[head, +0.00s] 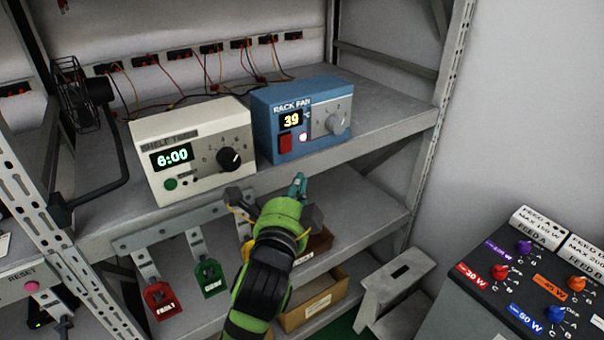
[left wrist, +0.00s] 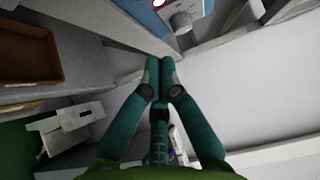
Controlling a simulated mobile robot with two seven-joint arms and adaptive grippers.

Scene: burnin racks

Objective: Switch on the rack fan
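The rack fan box (head: 265,137) is blue and stands on the upper shelf, with a display reading 39 °C. The box's edge shows at the top of the left wrist view (left wrist: 200,8), with the knob (left wrist: 182,24). My left gripper (head: 299,183) is below and in front of the box, apart from it. Its fingertips (left wrist: 160,64) are together with nothing between them. My right gripper is not in view.
A cream shelf timer (head: 190,187) reading 6:00 stands left of the box. A black desk fan (head: 78,95) is clamped at the left post. Red and green tags (head: 210,278) hang below the shelf edge. A grey step stool (head: 395,290) and feed panel (head: 470,300) are at right.

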